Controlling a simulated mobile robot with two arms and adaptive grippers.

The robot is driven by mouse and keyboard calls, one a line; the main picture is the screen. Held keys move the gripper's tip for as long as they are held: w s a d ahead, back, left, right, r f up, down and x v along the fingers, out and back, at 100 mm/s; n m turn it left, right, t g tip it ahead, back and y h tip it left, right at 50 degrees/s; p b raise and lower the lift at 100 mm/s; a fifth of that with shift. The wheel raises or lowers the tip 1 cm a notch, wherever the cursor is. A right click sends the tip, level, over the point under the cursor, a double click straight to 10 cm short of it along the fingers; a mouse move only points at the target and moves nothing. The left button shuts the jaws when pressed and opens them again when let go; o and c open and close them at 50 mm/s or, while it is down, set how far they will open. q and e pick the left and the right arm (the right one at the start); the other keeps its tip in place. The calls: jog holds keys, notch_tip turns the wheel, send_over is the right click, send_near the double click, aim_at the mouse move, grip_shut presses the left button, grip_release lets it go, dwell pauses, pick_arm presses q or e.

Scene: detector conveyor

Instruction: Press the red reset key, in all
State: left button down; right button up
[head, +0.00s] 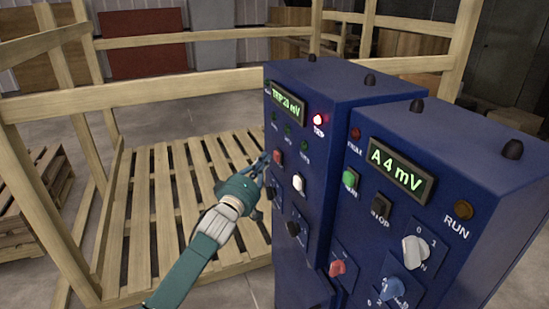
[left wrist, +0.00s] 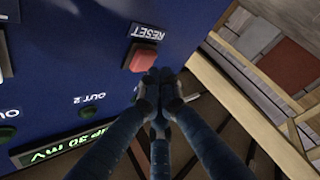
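The red reset key (head: 278,157) is on the front of the left blue cabinet (head: 328,92), below its green display. In the left wrist view the red key (left wrist: 141,57) sits beneath the label RESET and is mostly uncovered. My left gripper (head: 265,163) is at the cabinet front, just left of the key. In the left wrist view its fingertips (left wrist: 161,76) are together with nothing between them, at the key's lower right edge. I cannot tell whether they touch it. My right gripper is not in view.
A red TRIP lamp (head: 318,119) glows beside the display (head: 287,106), which shows TRIP and a mV value. A white key (head: 298,183) is close to the red one. A second blue cabinet (head: 445,140) with switches stands at right. A wooden pallet and rails (head: 130,95) lie left.

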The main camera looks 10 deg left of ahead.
pick_arm(q)
jog(key=shift+w+d, duration=0.4)
jog(key=shift+d, duration=0.2)
dwell(0.8)
jog(key=shift+a, duration=0.1)
jog(key=shift+s+a+p, duration=0.4)
jog(key=shift+s+a, duration=0.15)
jog(key=shift+a, duration=0.1)
jog(key=s+a, duration=0.1)
jog(key=a+p, duration=0.1)
jog(key=s+a+p, duration=0.1)
jog(key=a, duration=0.1)
jog(key=shift+s, duration=0.35)
dwell(0.7)
